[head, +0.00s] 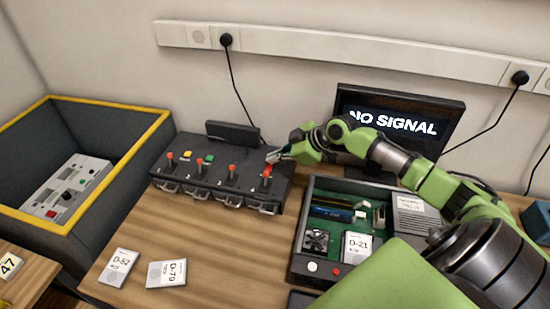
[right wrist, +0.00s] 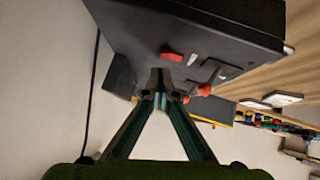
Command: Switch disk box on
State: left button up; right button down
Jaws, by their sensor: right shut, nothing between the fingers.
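The disk box (head: 222,185) is a dark box on the table against the wall, with several red-knobbed levers, a green button (head: 209,159) and a yellow button on top, and metal latches along its front. My right gripper (head: 271,158) is at the box's right end, close to the rightmost red knob (head: 267,171). In the right wrist view its fingers (right wrist: 160,96) are shut and empty, just short of the box. A red switch (right wrist: 172,56) lies beyond the fingertips, and a red lever knob (right wrist: 204,90) is to their right. Contact cannot be told. My left gripper is out of view.
An open computer case (head: 297,262) stands right of the box, with disk D-21 (head: 356,247) in it. A monitor (head: 455,112) behind reads "NO SIGNAL". Disks D-62 (head: 119,266) and D-79 (head: 167,273) lie in front. A yellow-rimmed bin (head: 140,137) is at left.

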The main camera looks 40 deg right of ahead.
jog(key=shift+d+f, duration=0.15)
jog(key=shift+f, duration=0.6)
jog(key=shift+w+f, duration=0.1)
